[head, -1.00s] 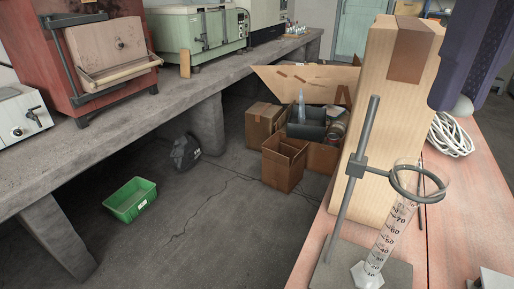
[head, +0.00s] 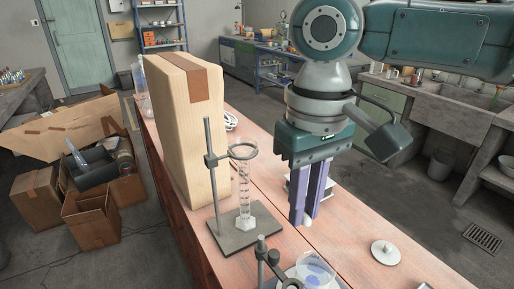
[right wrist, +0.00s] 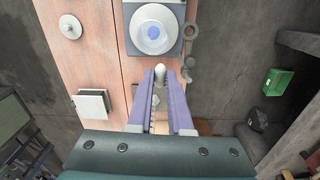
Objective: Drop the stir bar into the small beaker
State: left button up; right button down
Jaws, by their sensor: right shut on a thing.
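My right gripper (head: 307,218) points down over the pink bench, its purple fingers closed. In the right wrist view, its fingertips (right wrist: 160,76) are shut on a small white rounded piece, the stir bar (right wrist: 159,70). Only a bit of the bar (head: 307,223) shows below the fingers in the head view. A clear beaker (head: 315,268) with blue on it stands at the bottom edge of the head view, partly cut off. From above, the beaker (right wrist: 153,36) sits on a grey square plate, just beyond the fingertips. The bar is apart from it. My left gripper is out of view.
A clamp stand (head: 262,262) is close beside the beaker. A ring stand (head: 214,180) holds a graduated cylinder (head: 245,195) to the left of my right gripper.

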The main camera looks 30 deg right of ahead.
notch_tip(320, 180, down, 8)
jog(key=s+d+b, duration=0.1)
jog(key=b, duration=0.6)
jog(key=shift+d+b, duration=0.25)
jog(key=shift+b, duration=0.1)
jog(key=shift+f, duration=0.1)
jog(key=c, duration=0.8)
grip_release()
jog(key=shift+o, duration=0.2)
notch_tip(320, 180, up, 10)
